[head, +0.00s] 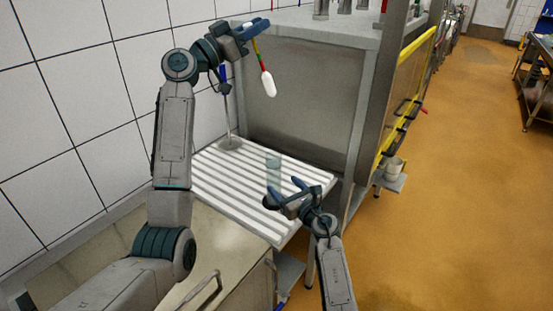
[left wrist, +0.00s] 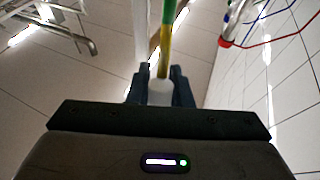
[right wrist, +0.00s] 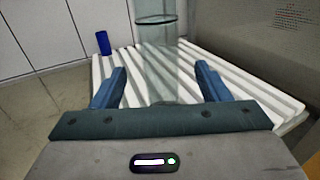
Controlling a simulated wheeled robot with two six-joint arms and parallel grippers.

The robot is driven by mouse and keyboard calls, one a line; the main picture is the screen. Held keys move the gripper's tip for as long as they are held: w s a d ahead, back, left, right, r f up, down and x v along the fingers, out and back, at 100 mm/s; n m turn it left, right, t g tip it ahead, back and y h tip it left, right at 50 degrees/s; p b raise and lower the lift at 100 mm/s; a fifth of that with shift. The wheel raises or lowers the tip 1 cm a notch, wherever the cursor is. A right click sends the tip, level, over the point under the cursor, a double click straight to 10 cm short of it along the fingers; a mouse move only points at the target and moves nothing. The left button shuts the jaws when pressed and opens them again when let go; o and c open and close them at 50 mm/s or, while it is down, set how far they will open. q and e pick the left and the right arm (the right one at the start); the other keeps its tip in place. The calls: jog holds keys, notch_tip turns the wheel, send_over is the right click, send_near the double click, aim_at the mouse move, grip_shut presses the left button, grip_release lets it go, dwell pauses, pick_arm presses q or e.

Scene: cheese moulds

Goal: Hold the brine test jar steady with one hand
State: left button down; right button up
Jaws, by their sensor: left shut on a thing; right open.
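The brine test jar (head: 273,168) is a clear, greenish cylinder standing upright on the white slatted rack (head: 215,180). My left gripper (head: 262,27) is high above the rack, shut on a float with a white bulb (head: 268,84) and a red, yellow and green stem. The stem shows in the left wrist view (left wrist: 167,40).
A metal rod with a blue handle (head: 222,73) and round foot stands at the rack's back left. A blue cylinder (right wrist: 103,42) shows in the right wrist view. A steel cabinet (head: 300,100) rises behind the rack; a tiled wall (head: 80,110) is left.

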aim_at(278, 180)
jog(key=x, duration=0.7)
